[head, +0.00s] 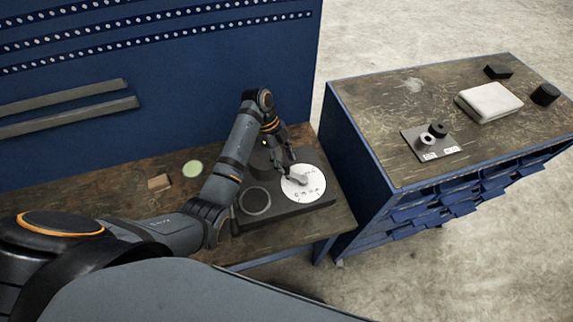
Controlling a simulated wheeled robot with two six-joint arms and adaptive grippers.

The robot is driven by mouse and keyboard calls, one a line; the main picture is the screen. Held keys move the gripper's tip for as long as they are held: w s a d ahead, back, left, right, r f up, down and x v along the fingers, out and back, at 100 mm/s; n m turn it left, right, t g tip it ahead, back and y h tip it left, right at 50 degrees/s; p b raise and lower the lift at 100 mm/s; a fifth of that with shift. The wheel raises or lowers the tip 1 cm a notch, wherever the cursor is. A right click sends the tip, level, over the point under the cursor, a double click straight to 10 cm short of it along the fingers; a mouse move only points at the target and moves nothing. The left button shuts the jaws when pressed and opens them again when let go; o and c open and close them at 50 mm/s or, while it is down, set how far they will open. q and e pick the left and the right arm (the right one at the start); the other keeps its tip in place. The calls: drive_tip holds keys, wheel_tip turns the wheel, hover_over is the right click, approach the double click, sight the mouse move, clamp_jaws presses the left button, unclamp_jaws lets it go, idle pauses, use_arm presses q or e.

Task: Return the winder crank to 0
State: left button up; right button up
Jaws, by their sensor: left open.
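The winder has a white round dial (306,187) with dark marks, set on the right part of a dark base (289,209) on the workbench. A grey crank (297,177) lies across the dial's upper left part. The mark it points at is too small to read. My left gripper (286,163) is open just above and beside the crank, with its fingers pointing down at it. I cannot tell whether the fingers touch the crank. My right gripper is not in view.
A dark ring (255,201) sits on the base left of the dial. A green disc (193,168) and a small brown block (159,182) lie on the bench. A blue perforated panel (200,70) stands behind. A blue drawer cabinet (375,165) stands to the right.

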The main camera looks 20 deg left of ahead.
use_arm(q)
drive_tip(key=shift+s+d+f, duration=0.15)
drive_tip(key=shift+d+f, duration=0.05)
drive_tip(key=shift+f, duration=0.25)
drive_tip(key=shift+s+d+f, duration=0.1)
drive_tip(key=shift+s+f, duration=0.05)
drive_tip(key=shift+f, duration=0.1)
drive_tip(key=shift+s+d, duration=0.1)
drive_tip(key=shift+f, duration=0.1)
drive_tip(key=shift+c, duration=0.8)
drive_tip(key=c, duration=0.7)
clamp_jaws()
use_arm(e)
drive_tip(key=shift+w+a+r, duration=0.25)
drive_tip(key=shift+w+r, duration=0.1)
